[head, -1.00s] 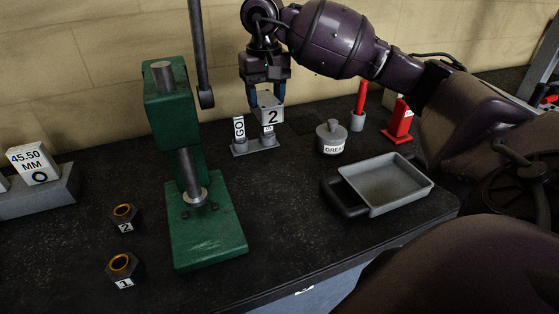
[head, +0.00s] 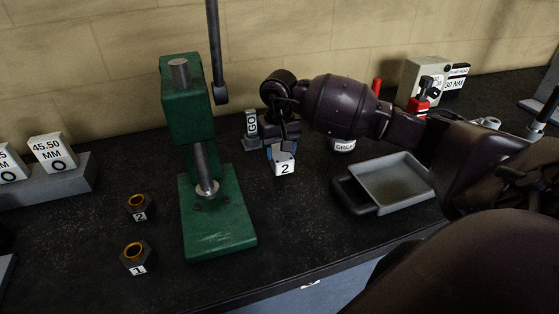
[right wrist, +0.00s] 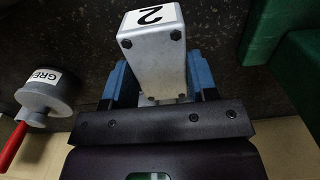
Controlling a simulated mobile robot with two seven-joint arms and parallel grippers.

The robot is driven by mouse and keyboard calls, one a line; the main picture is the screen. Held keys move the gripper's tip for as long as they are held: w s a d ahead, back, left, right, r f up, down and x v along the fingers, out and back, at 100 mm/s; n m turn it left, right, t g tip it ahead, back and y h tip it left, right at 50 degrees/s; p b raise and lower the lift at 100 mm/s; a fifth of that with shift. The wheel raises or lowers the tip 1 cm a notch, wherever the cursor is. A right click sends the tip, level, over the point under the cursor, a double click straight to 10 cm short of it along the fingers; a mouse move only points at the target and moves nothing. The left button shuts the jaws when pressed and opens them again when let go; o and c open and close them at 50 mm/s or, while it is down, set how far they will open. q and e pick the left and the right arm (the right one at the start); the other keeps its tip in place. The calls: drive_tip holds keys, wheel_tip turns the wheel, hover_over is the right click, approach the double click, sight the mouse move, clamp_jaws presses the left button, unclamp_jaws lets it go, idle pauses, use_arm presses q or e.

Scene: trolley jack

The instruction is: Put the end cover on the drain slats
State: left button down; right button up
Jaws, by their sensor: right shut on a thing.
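No end cover or drain slats can be made out in these views. My right gripper (head: 281,154) has blue fingers and is shut on a light grey metal block marked 2 (head: 284,168). It holds the block over the dark bench, in front of the stand marked GO (head: 251,128) and right of the green press. In the right wrist view the block (right wrist: 152,52) sits between the blue fingers, its far end marked 2 and screws on its face. My left gripper is not in view.
A grey tray (head: 392,184) lies to the right. A grease pot (right wrist: 47,97) is partly hidden behind my arm. Bench between press and tray is clear.

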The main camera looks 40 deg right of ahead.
drive_tip(key=shift+f, duration=2)
drive_tip(key=shift+f, duration=0.1)
drive_tip(key=o, duration=1.3)
